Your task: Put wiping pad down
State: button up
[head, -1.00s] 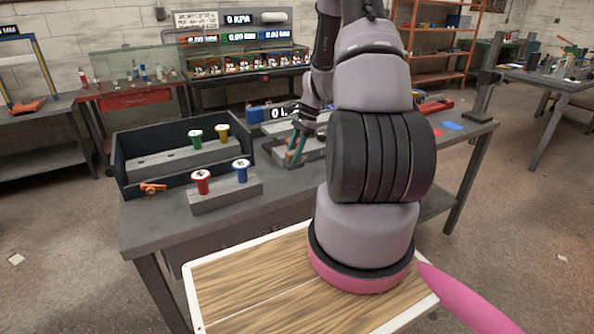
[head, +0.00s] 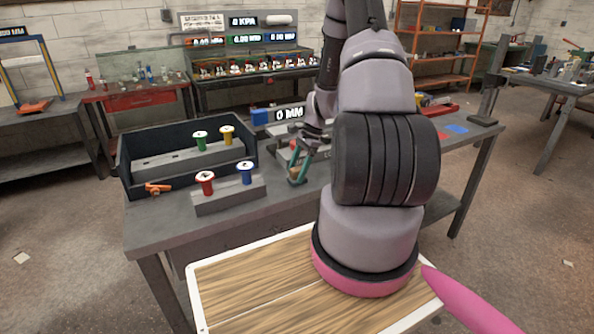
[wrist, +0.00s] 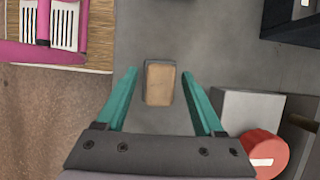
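The wiping pad (wrist: 159,84), a small tan block with a grey border, shows in the wrist view over the grey bench top (wrist: 205,45). My gripper (wrist: 159,73) has two teal fingers spread wide, one on each side of the pad, with a clear gap to both. In the head view my gripper (head: 298,180) is low over the bench, right of the block with the red and blue spools. The pad (head: 293,172) shows there as a small tan patch between the fingers. It appears to lie on the bench.
A grey block (head: 230,194) with a red spool (head: 205,183) and a blue spool (head: 246,172) stands left of my gripper. A dark open bin (head: 128,165) is behind it. An orange clip (head: 157,188) lies at the bench's left. Bare bench lies in front of my gripper.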

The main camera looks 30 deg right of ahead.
jog(key=shift+r, duration=0.1)
jog(key=v, duration=1.2)
notch_tip(320, 180, up, 9)
jog(key=n+t, duration=0.1)
jog(key=n, duration=0.1)
send_over(300, 168)
jog(key=s+a+r+n+t+h, duration=0.15)
jog(key=s+a+r+n, duration=0.3)
jog(key=r, duration=0.45)
jog(key=s+a+r+n+t+h, duration=0.1)
jog(key=s+a+r+n+t, duration=0.15)
jog(key=s+a+r, duration=0.5)
jog(key=s+a+r+n+t, duration=0.2)
jog(key=s+r+n, duration=0.2)
jog(key=s+r, duration=0.2)
jog(key=shift+s+a, duration=0.15)
jog(key=shift+s, duration=0.6)
